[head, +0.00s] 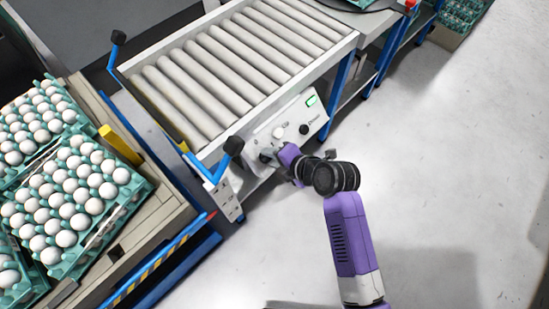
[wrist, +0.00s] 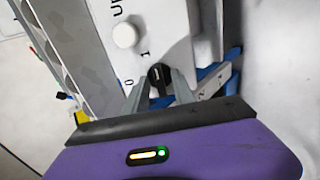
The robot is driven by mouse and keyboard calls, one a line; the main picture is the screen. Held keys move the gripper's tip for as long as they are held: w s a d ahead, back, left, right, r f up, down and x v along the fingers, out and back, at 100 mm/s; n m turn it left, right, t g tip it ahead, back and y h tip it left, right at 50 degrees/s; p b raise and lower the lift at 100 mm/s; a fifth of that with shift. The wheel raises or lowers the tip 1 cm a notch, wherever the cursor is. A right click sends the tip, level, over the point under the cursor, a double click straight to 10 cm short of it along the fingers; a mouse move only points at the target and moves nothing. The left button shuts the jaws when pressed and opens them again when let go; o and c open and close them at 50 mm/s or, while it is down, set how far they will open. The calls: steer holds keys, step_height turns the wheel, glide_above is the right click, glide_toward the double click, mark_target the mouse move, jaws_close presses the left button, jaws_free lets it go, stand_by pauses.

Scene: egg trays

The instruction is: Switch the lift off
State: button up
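The white control panel (head: 290,120) is on the front side of the roller lift. A black rotary switch (wrist: 160,77) shows in the wrist view, with the marks 0 and 1 beside it. My gripper (wrist: 159,85) is at this switch, with its two fingers apart, one on each side of it. I cannot tell whether the fingers touch it. In the head view my gripper (head: 272,157) is at the panel's lower left and partly covers the switch. A white knob (wrist: 125,35) is above the switch in the wrist view.
The panel also carries a lit green display (head: 311,100) and another black knob (head: 304,129). Rollers (head: 225,65) lie above it. Egg trays (head: 72,205) stand at the left, near a black-headed lever (head: 233,146). The floor (head: 440,150) to the right is clear.

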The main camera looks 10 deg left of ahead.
jaws_close()
